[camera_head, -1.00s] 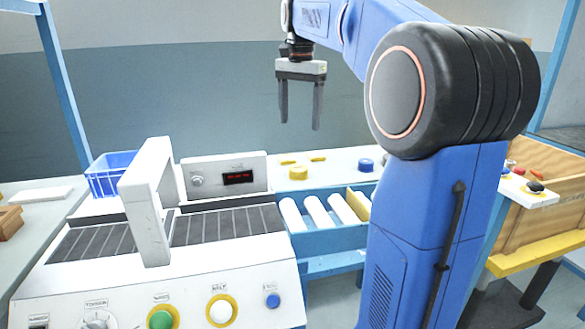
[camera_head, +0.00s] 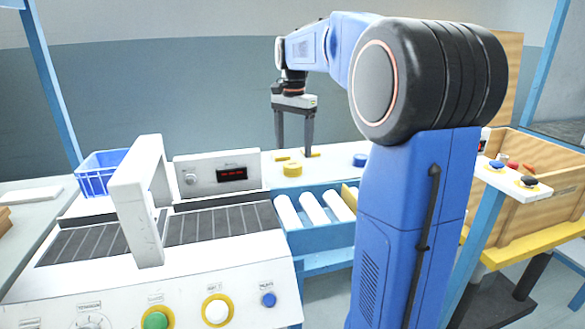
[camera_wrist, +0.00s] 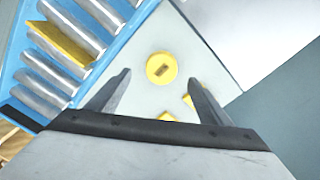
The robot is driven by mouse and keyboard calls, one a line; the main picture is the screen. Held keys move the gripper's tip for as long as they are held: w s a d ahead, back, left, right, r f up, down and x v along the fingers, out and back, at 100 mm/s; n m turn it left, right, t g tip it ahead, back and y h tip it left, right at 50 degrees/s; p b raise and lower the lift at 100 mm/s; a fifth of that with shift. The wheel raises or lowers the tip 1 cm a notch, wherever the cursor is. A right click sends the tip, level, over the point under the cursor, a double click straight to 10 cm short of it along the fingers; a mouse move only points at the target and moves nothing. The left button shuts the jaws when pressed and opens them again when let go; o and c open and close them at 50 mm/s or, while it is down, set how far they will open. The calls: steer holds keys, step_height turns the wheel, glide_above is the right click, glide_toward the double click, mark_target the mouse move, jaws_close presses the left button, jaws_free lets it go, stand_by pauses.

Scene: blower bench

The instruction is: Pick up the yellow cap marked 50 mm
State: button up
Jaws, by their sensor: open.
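A round yellow cap (camera_head: 292,169) lies on the white bench top. In the wrist view this cap (camera_wrist: 161,68) shows a dark slot in its middle and lies just beyond the fingertips, between their lines. Two more yellow pieces lie close by: one beside the right finger (camera_wrist: 187,101) and one near the gripper's body (camera_wrist: 167,117), both partly hidden. No 50 mm marking is readable on any of them. My gripper (camera_head: 294,153) is open and empty, pointing down above the yellow pieces; its spread fingers also show in the wrist view (camera_wrist: 158,79).
A blue cap (camera_head: 360,160) lies to the right on the bench. White rollers (camera_head: 312,208) in a blue frame run in front. A control box (camera_head: 218,175) and white arch (camera_head: 140,195) stand left. A blue crate (camera_head: 97,180) is farther left.

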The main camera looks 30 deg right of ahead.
mark_target(293, 164)
steer(key=shift+w+f, duration=0.1)
steer(key=shift+f, duration=2.9)
steer(key=c, duration=1.1)
